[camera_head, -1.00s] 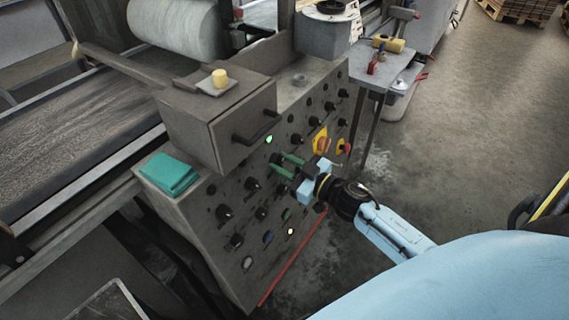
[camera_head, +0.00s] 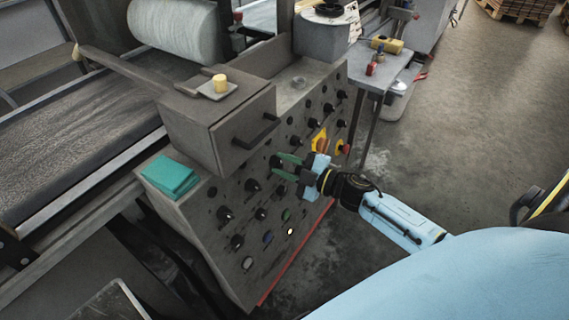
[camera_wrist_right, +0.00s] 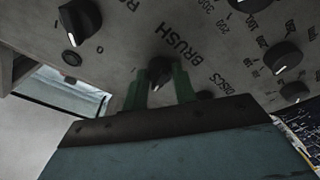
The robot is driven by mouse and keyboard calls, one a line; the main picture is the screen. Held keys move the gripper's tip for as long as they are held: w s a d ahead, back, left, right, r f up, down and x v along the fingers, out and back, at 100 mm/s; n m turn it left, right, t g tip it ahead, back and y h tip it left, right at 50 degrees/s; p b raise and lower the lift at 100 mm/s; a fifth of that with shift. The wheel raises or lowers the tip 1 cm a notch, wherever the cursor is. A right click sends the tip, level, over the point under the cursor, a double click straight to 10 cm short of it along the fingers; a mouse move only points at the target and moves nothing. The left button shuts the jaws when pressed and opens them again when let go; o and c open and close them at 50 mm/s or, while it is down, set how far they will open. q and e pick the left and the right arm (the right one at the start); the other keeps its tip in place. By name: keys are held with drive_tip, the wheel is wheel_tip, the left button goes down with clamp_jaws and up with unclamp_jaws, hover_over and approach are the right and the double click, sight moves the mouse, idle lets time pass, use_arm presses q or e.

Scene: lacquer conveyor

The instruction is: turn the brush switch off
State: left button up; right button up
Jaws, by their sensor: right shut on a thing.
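The brush switch (camera_wrist_right: 160,70) is a black rotary knob beside the printed word BRUSH in the right wrist view. Its white pointer mark faces the lower edge of that view. My right gripper (camera_wrist_right: 160,90) has its two green fingers on either side of the knob and is shut on it. A small round lamp (camera_wrist_right: 70,57) near the switch looks dark. My left gripper is not in view.
Other black knobs (camera_wrist_right: 80,18) surround the switch closely. A grey box with a handle (camera_head: 222,125) juts out above the panel. A teal cloth (camera_head: 170,176) lies at the panel's left.

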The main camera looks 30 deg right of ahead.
drive_tip(key=shift+d+n+g, duration=0.1)
drive_tip(key=shift+n+g, duration=0.2)
drive_tip(key=shift+n, duration=0.8)
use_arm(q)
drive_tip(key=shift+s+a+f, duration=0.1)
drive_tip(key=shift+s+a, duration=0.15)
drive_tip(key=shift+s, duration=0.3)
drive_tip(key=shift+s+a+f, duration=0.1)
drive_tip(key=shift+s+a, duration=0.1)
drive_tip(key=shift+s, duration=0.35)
use_arm(e)
drive_tip(key=shift+n+y, duration=0.3)
drive_tip(key=shift+n, duration=0.4)
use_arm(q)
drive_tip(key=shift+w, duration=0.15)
use_arm(e)
drive_tip(key=o, duration=1)
drive_tip(key=shift+c, duration=0.2)
use_arm(q)
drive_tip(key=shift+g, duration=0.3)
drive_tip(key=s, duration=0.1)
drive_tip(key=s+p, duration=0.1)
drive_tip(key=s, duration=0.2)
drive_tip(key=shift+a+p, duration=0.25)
drive_tip(key=shift+p, duration=0.15)
use_arm(e)
drive_tip(key=v, duration=1.3)
drive_tip(key=shift+r, duration=0.15)
